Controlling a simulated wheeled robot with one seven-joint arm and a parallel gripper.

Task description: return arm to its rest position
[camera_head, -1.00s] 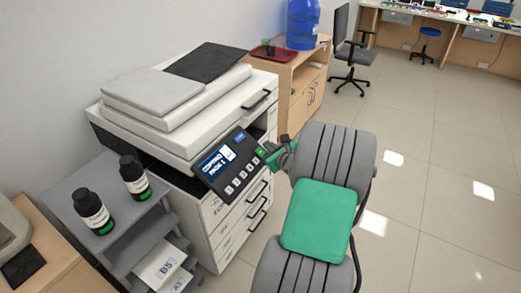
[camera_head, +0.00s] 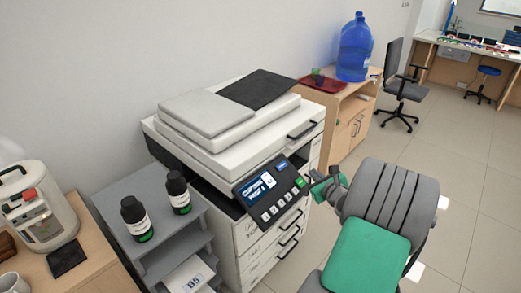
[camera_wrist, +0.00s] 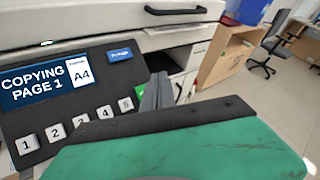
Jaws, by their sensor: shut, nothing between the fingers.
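My gripper (camera_head: 324,184) is at the right end of the copier's control panel (camera_head: 270,190), close to its green button (camera_head: 300,182). I cannot tell whether it touches the panel. In the wrist view my gripper (camera_wrist: 157,88) is shut and empty, its fingers in front of the panel's right edge. The panel (camera_wrist: 60,85) reads "COPYING PAGE 1" and "A4", above a row of numbered keys. The green button (camera_wrist: 140,91) is partly hidden by the fingers. My arm reaches in from the lower right of the head view.
The copier (camera_head: 215,142) stands against the wall. Left of it, a grey shelf (camera_head: 112,205) bears two dark bottles (camera_head: 136,220). Behind it, a wooden cabinet (camera_head: 345,118) holds a red tray (camera_head: 322,84) and a blue water bottle (camera_head: 355,50). Open tiled floor (camera_head: 470,185) lies to the right.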

